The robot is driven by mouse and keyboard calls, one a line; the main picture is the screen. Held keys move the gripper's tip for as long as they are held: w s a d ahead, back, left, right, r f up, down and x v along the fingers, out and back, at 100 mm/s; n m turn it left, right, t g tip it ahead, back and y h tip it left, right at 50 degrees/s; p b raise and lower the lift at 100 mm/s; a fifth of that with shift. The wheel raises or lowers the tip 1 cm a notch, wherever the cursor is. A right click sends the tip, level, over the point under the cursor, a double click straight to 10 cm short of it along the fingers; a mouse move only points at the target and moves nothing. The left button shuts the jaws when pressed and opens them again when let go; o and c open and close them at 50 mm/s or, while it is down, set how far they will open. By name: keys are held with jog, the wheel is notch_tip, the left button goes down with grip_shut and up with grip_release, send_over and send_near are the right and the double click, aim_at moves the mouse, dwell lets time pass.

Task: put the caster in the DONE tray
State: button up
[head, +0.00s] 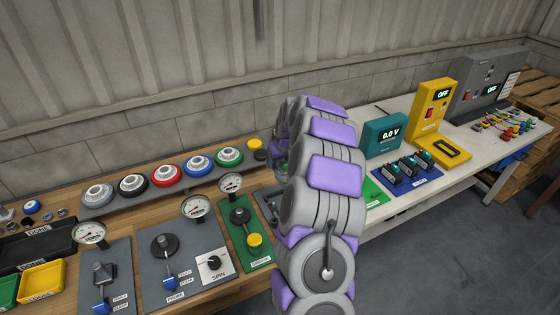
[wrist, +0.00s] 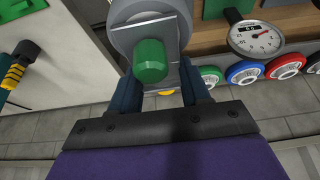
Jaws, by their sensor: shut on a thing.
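In the wrist view, my gripper (wrist: 160,88) is shut on the caster, its dark blue fingers on either side. The caster has a grey wheel (wrist: 122,38), a metal bracket and a green cylindrical end (wrist: 150,61) facing the camera. In the head view my arm hides the gripper and most or all of the caster. The DONE tray appears to be the black tray (head: 45,246) at the far left of the wooden bench, with a small label reading like DONE. It is far to the left of my arm.
A yellow bin (head: 42,277) and a green bin stand in front of the black tray. Gauges and grey fixture plates (head: 183,262) fill the bench between. Several coloured wheels stand on a rack (head: 150,190) behind. A white table (head: 400,205) with meters is right.

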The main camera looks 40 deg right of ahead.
aim_at(280, 161)
jog(key=shift+r, duration=0.15)
jog(key=shift+r+p, duration=0.7)
jog(key=shift+r, duration=1.5)
